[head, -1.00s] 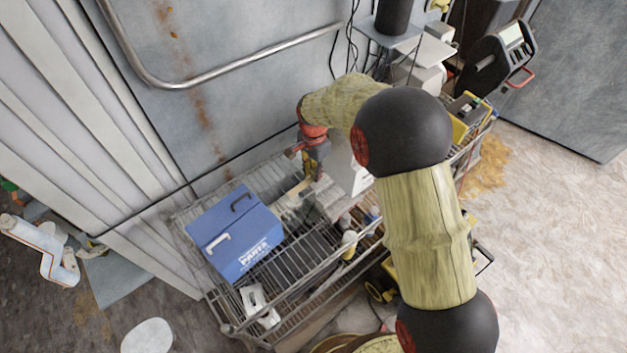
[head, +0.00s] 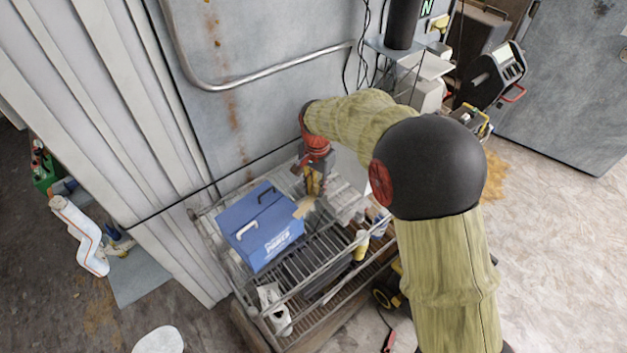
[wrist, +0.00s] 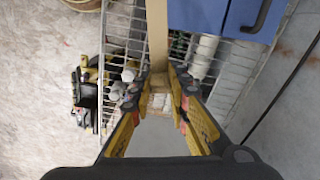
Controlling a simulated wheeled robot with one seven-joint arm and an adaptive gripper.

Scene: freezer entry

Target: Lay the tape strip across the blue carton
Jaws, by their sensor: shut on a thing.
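The blue carton (head: 262,228), with handles on top and white lettering on its side, sits on the wire rack. Its edge shows at the top right of the wrist view (wrist: 205,18). The tan tape strip (head: 303,208) hangs out from my gripper (head: 314,188) beside the carton's right end. In the wrist view, the strip (wrist: 157,38) runs straight up from between the fingertips of my gripper (wrist: 158,82), alongside the carton's edge. My gripper is shut on the strip's near end. I cannot tell whether the strip touches the carton.
The wire rack (head: 292,300) also holds a white roll (head: 281,320) and a yellow bottle (head: 361,245). A metal rail (head: 275,73) runs along the wall behind. A white-and-orange robot arm (head: 82,238) stands at the left.

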